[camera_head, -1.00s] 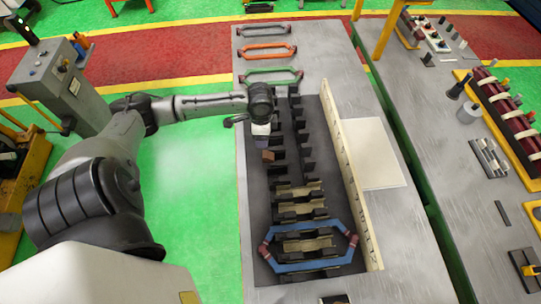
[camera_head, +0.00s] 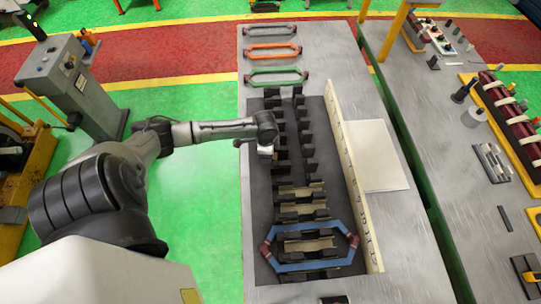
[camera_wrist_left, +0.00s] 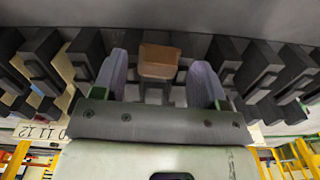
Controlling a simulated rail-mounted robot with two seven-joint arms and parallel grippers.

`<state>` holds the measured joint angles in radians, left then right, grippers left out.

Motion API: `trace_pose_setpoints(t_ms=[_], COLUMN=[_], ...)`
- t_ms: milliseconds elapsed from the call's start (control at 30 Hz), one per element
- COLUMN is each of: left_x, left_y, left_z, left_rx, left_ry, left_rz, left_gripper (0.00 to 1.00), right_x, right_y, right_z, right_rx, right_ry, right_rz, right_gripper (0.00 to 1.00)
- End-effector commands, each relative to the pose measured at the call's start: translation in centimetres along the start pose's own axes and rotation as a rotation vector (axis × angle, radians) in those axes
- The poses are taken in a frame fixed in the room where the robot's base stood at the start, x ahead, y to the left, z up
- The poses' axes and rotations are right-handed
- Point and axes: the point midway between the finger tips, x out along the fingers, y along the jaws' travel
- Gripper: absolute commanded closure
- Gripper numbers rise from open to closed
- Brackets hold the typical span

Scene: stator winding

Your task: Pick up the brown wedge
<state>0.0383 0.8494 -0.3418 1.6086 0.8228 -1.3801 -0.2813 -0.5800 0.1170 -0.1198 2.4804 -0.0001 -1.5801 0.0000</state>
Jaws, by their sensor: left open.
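The brown wedge (camera_wrist_left: 159,60) is a small brown block among the dark slot blocks, seen in the left wrist view. My left gripper (camera_wrist_left: 161,78) is open, with one pale finger on each side of the wedge and visible gaps between. I cannot tell how far the fingertips reach down beside the wedge. My right gripper is in neither view.
Dark slot blocks (camera_head: 306,138) stand in two rows on a dark plate. A blue coil (camera_head: 308,266) lies around the near blocks. A pale upright rail (camera_head: 352,180) borders the right side.

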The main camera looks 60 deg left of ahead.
Motion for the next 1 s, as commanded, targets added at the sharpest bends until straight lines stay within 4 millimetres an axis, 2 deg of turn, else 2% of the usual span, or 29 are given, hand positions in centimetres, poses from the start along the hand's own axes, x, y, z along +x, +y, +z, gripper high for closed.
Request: trace_pose_setpoints(t_ms=[133,400,1000], left_x=[1.06,1.23,1.20], left_y=[0.02,0.01,0.00], left_z=[-0.02,-0.01,0.00], left_rx=[0.000,0.001,0.001], left_ry=[0.001,0.001,0.001], left_rz=[0.000,-0.001,-0.001], left_gripper=[0.34,0.34,0.88], right_x=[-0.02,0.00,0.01], right_y=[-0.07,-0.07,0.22], right_z=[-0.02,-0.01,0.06], right_rx=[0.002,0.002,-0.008], right_ry=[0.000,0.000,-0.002], right_rz=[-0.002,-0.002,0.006], right_gripper=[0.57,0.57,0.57])
